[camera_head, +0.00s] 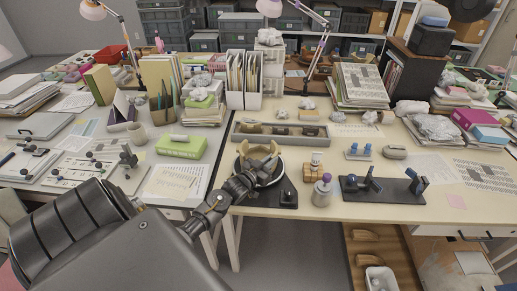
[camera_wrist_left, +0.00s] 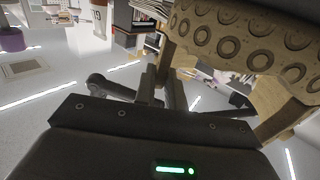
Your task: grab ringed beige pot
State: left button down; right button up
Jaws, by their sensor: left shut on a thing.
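The ringed beige pot (camera_head: 259,149) stands on a dark round stand (camera_head: 284,183) near the front edge of the desk, with its top open and broken. In the left wrist view the pot (camera_wrist_left: 240,38) fills the upper right, with rows of stamped rings on its wall. My left gripper (camera_head: 246,179) reaches in from the lower left and is at the near left side of the pot. In the left wrist view its fingers (camera_wrist_left: 164,88) are closed on the pot's wall edge. The arm hides part of the stand. My right gripper is in neither view.
A long grey tray (camera_head: 237,138) with several sherds lies behind the pot. A grey jar with a purple top (camera_head: 322,191) and a dark clamp board (camera_head: 382,199) stand to the right. A green box (camera_head: 181,147) is to the left. Bare desk lies at the front right.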

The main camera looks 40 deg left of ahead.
pick_arm(q)
jog(key=shift+w+r, duration=0.1)
dwell(0.4)
jog(key=shift+r, duration=0.15)
jog(key=shift+r, duration=0.25)
notch_tip(320, 180, up, 2)
jog(key=shift+r, duration=0.15)
jog(key=s+d+r+b, duration=0.1)
jog(key=s+d+r, duration=0.7)
jog(key=s+r, duration=0.2)
jog(key=shift+s+b, duration=0.4)
jog(key=shift+s, duration=0.45)
